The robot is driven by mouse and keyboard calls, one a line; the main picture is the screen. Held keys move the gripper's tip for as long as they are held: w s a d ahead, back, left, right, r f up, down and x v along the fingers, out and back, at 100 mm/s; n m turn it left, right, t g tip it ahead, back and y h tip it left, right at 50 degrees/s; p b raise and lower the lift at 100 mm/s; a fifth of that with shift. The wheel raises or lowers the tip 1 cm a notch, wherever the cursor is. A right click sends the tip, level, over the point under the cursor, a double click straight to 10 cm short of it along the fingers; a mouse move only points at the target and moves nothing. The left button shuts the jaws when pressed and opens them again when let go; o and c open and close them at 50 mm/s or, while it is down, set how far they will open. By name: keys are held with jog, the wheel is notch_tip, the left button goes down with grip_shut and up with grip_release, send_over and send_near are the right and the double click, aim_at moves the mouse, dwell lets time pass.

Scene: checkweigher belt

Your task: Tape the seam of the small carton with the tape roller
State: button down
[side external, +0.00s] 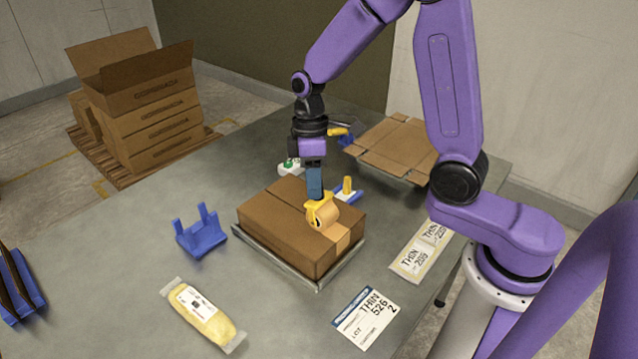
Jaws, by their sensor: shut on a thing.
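The small carton (275,240) is a closed brown box on a low metal plate (316,288) in the side external view. A seam runs across its top, and a strip of lighter tape (341,238) lies at its right end and folds down over the edge. My gripper (314,164) points down above the carton, shut on the tape roller. The tape roller (321,213) has a blue handle and a yellow head with a tan roll. Its head is at the carton top beside the tape strip and appears to touch it. The gripper's fingertips are hard to make out.
A blue cradle (200,235) stands left of the carton. A blue-and-yellow item (348,190) is just behind it. A yellow package (204,316) and printed labels (367,317) lie in front. Flattened cardboard (397,148) is at the back right. Stacked cartons (150,118) stand beyond the table.

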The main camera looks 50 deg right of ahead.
jog(key=shift+w+f, duration=0.15)
jog(key=shift+w, duration=1.65)
jog(key=w, duration=0.9)
jog(key=shift+w, duration=1.75)
notch_tip(320, 180, up, 7)
dwell(0.6)
